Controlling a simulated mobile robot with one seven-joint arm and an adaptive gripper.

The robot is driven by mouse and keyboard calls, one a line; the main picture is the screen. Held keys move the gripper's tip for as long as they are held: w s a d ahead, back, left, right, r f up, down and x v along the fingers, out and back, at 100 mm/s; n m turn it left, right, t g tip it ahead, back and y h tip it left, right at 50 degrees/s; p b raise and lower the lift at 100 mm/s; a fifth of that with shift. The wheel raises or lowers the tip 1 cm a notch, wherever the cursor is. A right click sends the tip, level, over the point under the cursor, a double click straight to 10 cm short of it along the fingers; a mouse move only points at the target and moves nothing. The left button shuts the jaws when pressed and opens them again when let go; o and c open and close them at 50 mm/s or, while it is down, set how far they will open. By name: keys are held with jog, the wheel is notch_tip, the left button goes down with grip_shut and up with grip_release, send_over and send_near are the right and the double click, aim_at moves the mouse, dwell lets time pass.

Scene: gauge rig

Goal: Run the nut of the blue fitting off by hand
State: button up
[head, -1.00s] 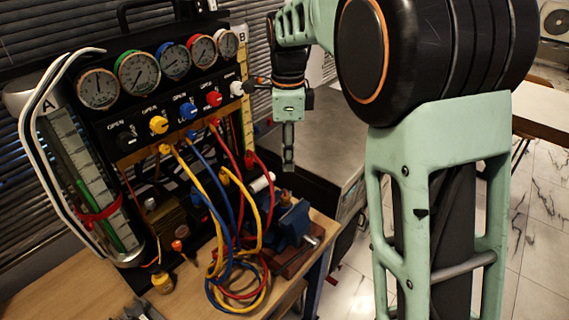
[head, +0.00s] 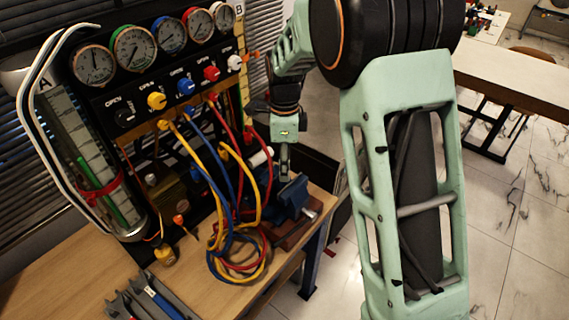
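The blue hose (head: 207,153) hangs from the brass manifold bar, below the blue knob (head: 186,88). Its upper end fitting (head: 188,112) is small, and I cannot make out a separate nut. A blue vise (head: 291,199) stands at the right end of the bench; whether its jaws hold a fitting is too small to tell. My gripper (head: 285,176) points down just above the vise, right of the hoses. I see its fingers from the side as one narrow strip, so its opening is unclear. It appears to hold nothing.
Yellow (head: 199,179) and red (head: 240,160) hoses coil with the blue one on the wooden bench (head: 185,287). The gauge panel (head: 130,88) rises behind. Tools (head: 140,300) lie at the front left. A white cylinder (head: 260,158) is close left of my gripper.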

jog(key=shift+c, duration=0.2)
grip_shut()
jog(key=shift+n, duration=0.4)
jog(key=n+b, duration=0.1)
jog(key=n, duration=0.2)
jog(key=shift+n, duration=0.4)
jog(key=n, duration=0.4)
jog(key=shift+n+b, duration=0.3)
jog(key=shift+b, duration=0.05)
jog(key=n, duration=0.6)
jog(key=shift+w+b, duration=0.1)
jog(key=shift+b, duration=0.2)
jog(key=n, duration=0.6)
jog(key=shift+a, duration=0.1)
